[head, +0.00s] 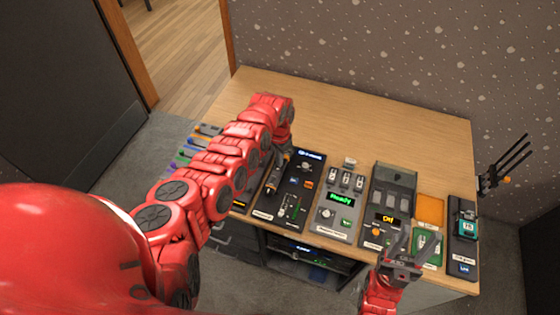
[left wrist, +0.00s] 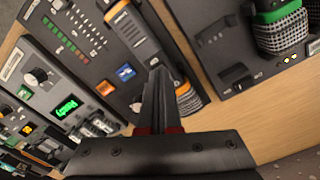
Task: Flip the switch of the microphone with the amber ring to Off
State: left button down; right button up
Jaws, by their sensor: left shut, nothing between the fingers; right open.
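The microphone with the amber ring (left wrist: 136,38) lies on a dark panel in the left wrist view, its grille partly behind my fingers. In the head view it shows only in part (head: 273,180), beside my left arm. My left gripper (left wrist: 157,70) is shut and empty, its tips at or just over the microphone's body near the ring; I cannot tell if they touch. The switch's position is not clear, as the fingers cover part of the body. In the head view my left gripper (head: 281,152) is partly hidden. My right gripper (head: 402,248) is open over the front right of the desk.
A microphone with a green ring (left wrist: 283,32) is on the neighbouring panel. A console with a green "Ready" display (head: 340,200), one with an amber display (head: 389,219), and a teal device (head: 467,225) line the desk's front. The back of the desk (head: 350,115) is clear.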

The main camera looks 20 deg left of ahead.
pick_arm(q)
notch_tip(320, 180, up, 6)
jog(key=p, duration=0.5)
jog(key=shift+r, duration=0.2)
jog(key=shift+f, duration=0.15)
